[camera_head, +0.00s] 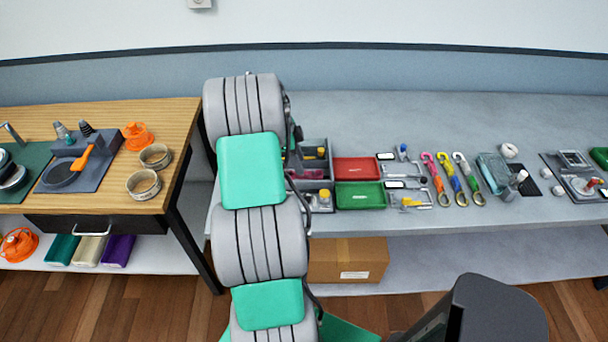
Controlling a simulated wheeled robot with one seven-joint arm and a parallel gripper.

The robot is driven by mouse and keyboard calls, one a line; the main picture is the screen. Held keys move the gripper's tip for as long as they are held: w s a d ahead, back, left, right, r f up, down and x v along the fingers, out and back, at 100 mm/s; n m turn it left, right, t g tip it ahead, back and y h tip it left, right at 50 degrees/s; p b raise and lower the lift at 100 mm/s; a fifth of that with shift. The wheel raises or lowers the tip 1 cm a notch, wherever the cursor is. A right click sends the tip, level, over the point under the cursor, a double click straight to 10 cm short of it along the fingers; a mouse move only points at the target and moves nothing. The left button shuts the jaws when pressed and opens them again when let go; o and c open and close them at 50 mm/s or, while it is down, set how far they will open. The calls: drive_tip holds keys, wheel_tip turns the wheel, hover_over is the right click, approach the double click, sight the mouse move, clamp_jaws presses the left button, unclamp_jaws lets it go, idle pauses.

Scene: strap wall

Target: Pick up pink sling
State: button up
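The pink sling (432,172) lies on the long grey workbench (520,235), right of the arm. My arm rises through the middle of the view, well left of the slings. My gripper is not visible; the arm links hide what is behind them.
Red (356,168) and green (358,195) trays sit between my arm and the slings, with small metal parts (408,198) beside them. A clear teal box (491,172) stands right of the slings. A wooden-topped table (100,112) is at left. The bench's back strip is clear.

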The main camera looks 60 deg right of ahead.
drive_tip(key=p+x, duration=0.1)
drive_tip(key=x, duration=0.3)
drive_tip(key=shift+s+f+p, duration=0.1)
drive_tip(key=shift+f+p, duration=0.2)
drive_tip(key=shift+f, duration=0.05)
clamp_jaws()
